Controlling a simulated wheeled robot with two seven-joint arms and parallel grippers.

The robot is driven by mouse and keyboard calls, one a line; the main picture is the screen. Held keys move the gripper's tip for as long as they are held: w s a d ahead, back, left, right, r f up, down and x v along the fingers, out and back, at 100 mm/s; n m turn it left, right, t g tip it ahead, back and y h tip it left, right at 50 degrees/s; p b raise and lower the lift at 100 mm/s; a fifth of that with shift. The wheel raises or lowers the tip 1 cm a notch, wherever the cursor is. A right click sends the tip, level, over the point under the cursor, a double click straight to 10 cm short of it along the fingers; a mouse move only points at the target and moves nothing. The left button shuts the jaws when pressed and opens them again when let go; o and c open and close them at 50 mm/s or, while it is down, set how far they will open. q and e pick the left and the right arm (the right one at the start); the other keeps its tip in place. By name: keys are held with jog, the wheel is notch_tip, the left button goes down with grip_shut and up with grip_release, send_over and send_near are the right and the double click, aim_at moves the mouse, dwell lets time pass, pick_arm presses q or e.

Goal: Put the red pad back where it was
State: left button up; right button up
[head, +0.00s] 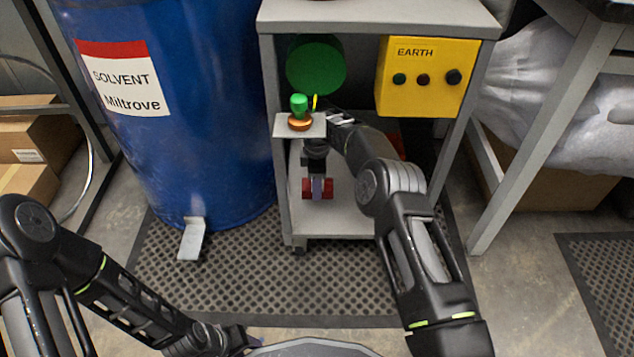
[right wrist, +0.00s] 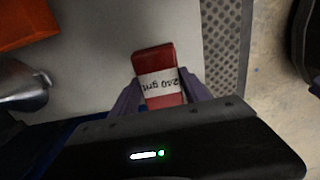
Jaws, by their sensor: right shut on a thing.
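The red pad (head: 327,187) is low inside the grey cart, at or just above its lower shelf (head: 345,218). In the right wrist view the red pad (right wrist: 152,60) has a white label reading "240 grit". My right gripper (head: 317,188) reaches down into the cart and is shut on the pad, one finger on each side in the right wrist view (right wrist: 160,92). I cannot tell whether the pad touches the shelf. My left gripper (head: 240,341) is low in the picture, away from the cart, its fingers mostly hidden.
A small ledge (head: 284,128) with a green-knobbed item (head: 299,106) juts out above the right gripper. A yellow EARTH box (head: 426,76) hangs under the cart top. A blue solvent drum (head: 185,150) stands left. An orange thing (right wrist: 25,22) lies near the pad.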

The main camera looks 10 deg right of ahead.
jog(key=b, duration=0.2)
send_over(317, 208)
notch_tip(317, 208, down, 6)
jog(key=shift+r, duration=0.15)
jog(key=shift+f, duration=0.4)
jog(key=shift+f, duration=0.6)
jog(key=o, duration=1.5)
notch_tip(317, 208, up, 8)
jog(key=p, duration=0.3)
jog(key=shift+f, duration=0.1)
